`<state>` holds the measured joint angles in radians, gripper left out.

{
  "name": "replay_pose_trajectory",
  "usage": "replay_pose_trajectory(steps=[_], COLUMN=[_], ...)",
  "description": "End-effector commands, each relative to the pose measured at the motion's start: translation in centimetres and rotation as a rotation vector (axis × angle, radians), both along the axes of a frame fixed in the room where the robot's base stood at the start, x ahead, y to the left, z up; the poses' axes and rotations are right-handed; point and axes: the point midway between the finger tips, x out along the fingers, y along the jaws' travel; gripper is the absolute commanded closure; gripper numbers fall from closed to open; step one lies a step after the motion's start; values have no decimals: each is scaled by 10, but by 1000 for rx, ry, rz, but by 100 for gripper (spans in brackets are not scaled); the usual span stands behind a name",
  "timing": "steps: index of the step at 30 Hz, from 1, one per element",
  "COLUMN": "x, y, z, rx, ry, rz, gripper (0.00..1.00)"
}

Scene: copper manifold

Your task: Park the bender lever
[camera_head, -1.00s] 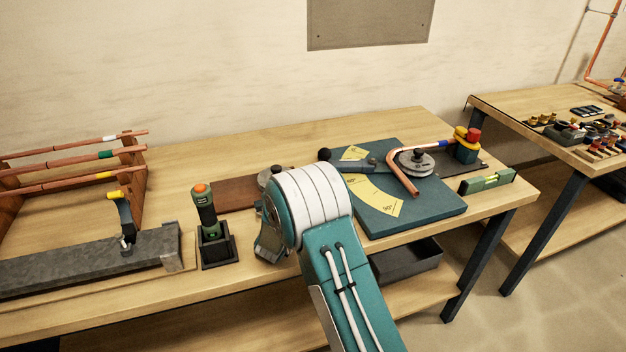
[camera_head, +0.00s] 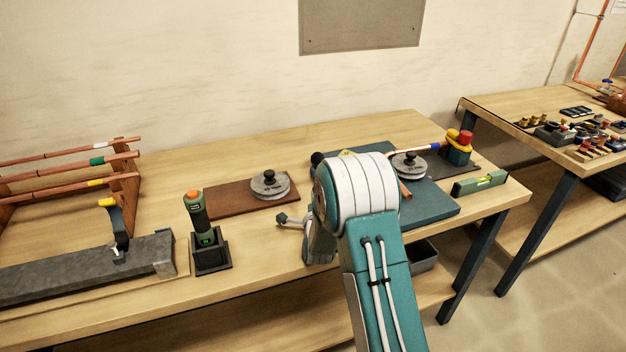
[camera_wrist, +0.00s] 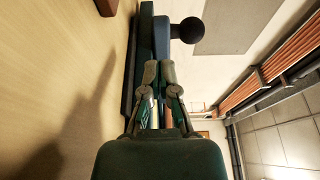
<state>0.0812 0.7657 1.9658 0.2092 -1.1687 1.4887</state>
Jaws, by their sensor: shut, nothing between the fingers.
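The bender (camera_head: 430,207) is a teal base plate on the bench with a grey round former (camera_head: 409,165). A copper pipe (camera_head: 420,149) lies at the former; its bent end shows beside my arm. The lever's black ball knob (camera_head: 318,158) shows at the left of my arm; the rest of the lever is hidden behind it. In the wrist view the black knob (camera_wrist: 190,30) stands beyond and slightly right of my fingertips, apart from them. My gripper (camera_wrist: 158,72) is shut and empty, beside the blue plate edge (camera_wrist: 145,40). In the head view its fingers are hidden.
A spare former (camera_head: 269,185) sits on a brown board left of my arm. A green-black tool (camera_head: 200,220) stands in a black holder. A level (camera_head: 480,183) lies at the right front edge. A pipe rack (camera_head: 125,180) and grey vice block (camera_head: 90,270) are at left.

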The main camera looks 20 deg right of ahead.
Motion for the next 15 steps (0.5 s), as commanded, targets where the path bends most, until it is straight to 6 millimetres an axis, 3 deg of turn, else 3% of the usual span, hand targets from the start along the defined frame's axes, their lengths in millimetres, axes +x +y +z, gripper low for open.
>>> replay_pose_trajectory(steps=[9, 15], x=[52, 74], y=[-15, -21], z=[0, 0], rx=[-1, -1], ry=[-1, -1], rz=[-1, 0], gripper=[100, 100])
